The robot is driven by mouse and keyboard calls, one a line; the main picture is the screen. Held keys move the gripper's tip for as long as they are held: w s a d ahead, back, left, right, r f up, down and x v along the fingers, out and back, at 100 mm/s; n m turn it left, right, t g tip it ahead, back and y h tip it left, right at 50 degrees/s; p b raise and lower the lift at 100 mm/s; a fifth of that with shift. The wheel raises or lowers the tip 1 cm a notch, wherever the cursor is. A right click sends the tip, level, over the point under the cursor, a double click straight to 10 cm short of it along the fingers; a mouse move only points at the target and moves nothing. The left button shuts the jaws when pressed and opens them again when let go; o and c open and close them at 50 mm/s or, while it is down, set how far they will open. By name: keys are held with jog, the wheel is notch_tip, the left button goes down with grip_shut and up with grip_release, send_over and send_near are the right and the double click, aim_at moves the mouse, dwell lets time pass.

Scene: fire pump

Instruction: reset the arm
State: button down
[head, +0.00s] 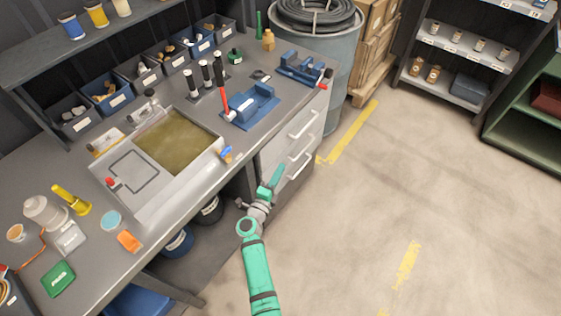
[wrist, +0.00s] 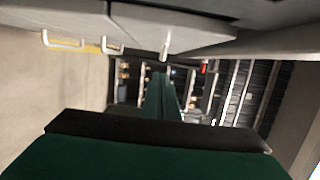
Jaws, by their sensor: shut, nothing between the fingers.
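My green arm reaches up from the bottom of the head view, with my gripper (head: 277,176) at its end. The gripper is shut and empty, beside the front edge of the workbench (head: 205,195) near the drawer unit (head: 290,140). It stands over the floor side of the bench, below the top. In the wrist view, the green and black body of my gripper (wrist: 162,95) fills the lower part, and the drawer handles (wrist: 112,42) show at the upper left. The gap between the gripper and the drawer fronts is hard to judge.
The bench bears a shallow tray (head: 190,190), a red-handled tool (head: 223,100), a blue vise (head: 300,68) and blue bins (head: 105,92). Buckets (head: 178,243) stand under it. A grey barrel (head: 335,60) is beyond its far end. The floor (head: 400,190) to the right is clear.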

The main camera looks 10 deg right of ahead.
jog(key=shift+v, duration=2.2)
jog(key=shift+a, duration=0.15)
jog(key=s+a+r+n+y, duration=0.2)
jog(key=s+n, duration=0.6)
jog(key=s, duration=0.6)
jog(key=s+a+r+n+y, duration=0.2)
jog(key=s+r+n+y, duration=0.2)
jog(key=s, duration=1.1)
jog(key=s+a+r+n+y, duration=0.2)
jog(key=s+r+n, duration=0.6)
jog(key=s+n, duration=0.4)
jog(key=s+y, duration=0.1)
jog(key=s, duration=0.1)
jog(key=shift+s+r+y, duration=0.2)
jog(key=shift+s+y, duration=0.1)
